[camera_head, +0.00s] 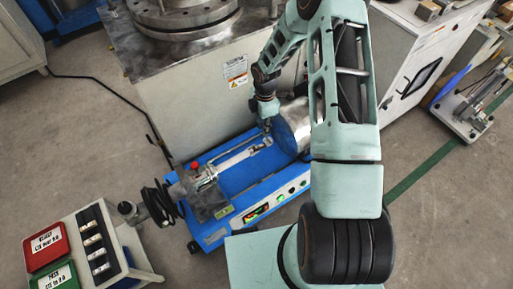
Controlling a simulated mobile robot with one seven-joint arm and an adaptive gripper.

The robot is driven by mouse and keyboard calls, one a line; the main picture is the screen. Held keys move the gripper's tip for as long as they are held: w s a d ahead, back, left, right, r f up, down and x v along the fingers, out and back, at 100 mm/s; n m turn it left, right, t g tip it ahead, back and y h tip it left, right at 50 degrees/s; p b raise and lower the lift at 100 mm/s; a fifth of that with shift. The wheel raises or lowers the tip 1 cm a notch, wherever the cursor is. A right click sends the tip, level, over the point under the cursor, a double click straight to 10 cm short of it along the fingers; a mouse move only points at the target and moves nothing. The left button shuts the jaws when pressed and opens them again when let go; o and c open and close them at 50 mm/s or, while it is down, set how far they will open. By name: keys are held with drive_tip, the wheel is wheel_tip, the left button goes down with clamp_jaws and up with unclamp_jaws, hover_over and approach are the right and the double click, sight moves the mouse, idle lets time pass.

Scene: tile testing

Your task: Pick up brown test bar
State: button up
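My gripper (266,128) is small in the head view, at the end of my arm, above the far part of a blue machine. I cannot make out whether its fingers are open or shut, and I see no bar in it. A black rack (108,238) at the lower left holds several small pale or greyish bars (96,253) in a row. I cannot tell for sure which one is the brown test bar. My gripper is well apart from the rack, up and to its right.
Left of the rack are a red tray (46,246) and a green tray (57,278) with labels. The blue machine (240,185) on the floor carries a metal cylinder (292,127). A large grey machine (200,85) stands behind. A black cable (160,203) lies between rack and blue machine.

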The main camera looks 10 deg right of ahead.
drive_tip(key=b, duration=0.1)
hover_over(262, 145)
drive_tip(key=f, duration=0.5)
drive_tip(key=shift+w+d, duration=0.15)
drive_tip(key=shift+d, duration=0.1)
drive_tip(key=f+b, duration=0.2)
drive_tip(key=f, duration=0.3)
drive_tip(key=shift+a+f, duration=0.1)
drive_tip(key=shift+a, duration=0.1)
clamp_jaws()
